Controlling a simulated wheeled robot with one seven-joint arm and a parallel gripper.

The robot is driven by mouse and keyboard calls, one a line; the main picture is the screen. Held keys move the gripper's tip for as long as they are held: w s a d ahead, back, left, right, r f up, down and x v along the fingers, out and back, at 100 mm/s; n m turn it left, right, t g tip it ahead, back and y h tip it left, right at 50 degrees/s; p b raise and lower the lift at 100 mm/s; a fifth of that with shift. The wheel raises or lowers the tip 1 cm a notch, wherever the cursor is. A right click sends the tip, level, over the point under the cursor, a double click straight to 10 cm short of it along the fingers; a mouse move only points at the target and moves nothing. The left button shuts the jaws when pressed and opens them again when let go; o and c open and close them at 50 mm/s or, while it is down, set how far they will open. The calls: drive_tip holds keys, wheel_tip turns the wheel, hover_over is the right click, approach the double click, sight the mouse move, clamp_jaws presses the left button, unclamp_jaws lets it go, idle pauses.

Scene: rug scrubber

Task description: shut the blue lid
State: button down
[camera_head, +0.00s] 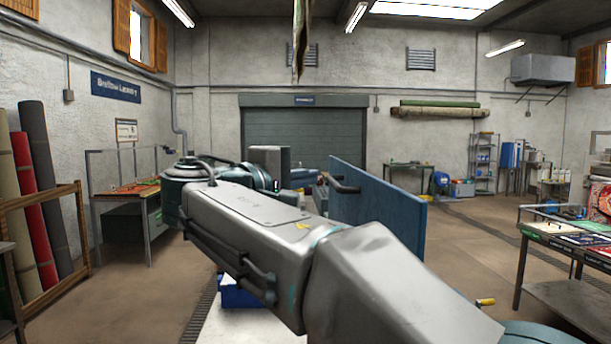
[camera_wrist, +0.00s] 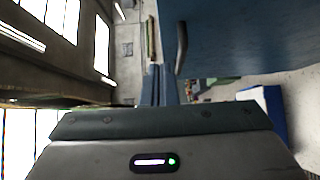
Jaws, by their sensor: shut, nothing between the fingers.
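The blue lid (camera_head: 385,210) stands up, nearly vertical, right of the middle in the head view, with a dark bar handle (camera_head: 345,188) near its far top corner. In the wrist view the lid (camera_wrist: 250,45) fills the upper right, and the handle (camera_wrist: 181,47) shows at its left edge. My gripper (camera_wrist: 157,68) is shut and empty, its fingertips just left of the handle in that picture. Whether they touch the lid or handle cannot be told. In the head view my own arm hides much of what lies below and beside the lid.
A blue box (camera_head: 245,296) shows under my arm on a white surface (camera_head: 235,326). A work table (camera_head: 575,292) with flat pieces on it stands at the right. Rolled rugs (camera_head: 38,175) lean in a wooden rack at the left. The floor right of the lid is mostly clear.

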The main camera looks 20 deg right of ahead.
sight(361, 172)
drive_tip(key=d+p, duration=0.1)
drive_tip(key=d, duration=0.2)
drive_tip(key=w+d, duration=0.1)
drive_tip(key=d, duration=0.2)
drive_tip(key=w+d+p, duration=0.1)
drive_tip(key=d, duration=0.2)
drive_tip(key=shift+w+d+p, duration=0.1)
drive_tip(key=shift+d+p, duration=0.2)
drive_tip(key=shift+p, duration=0.05)
drive_tip(key=shift+d, duration=0.1)
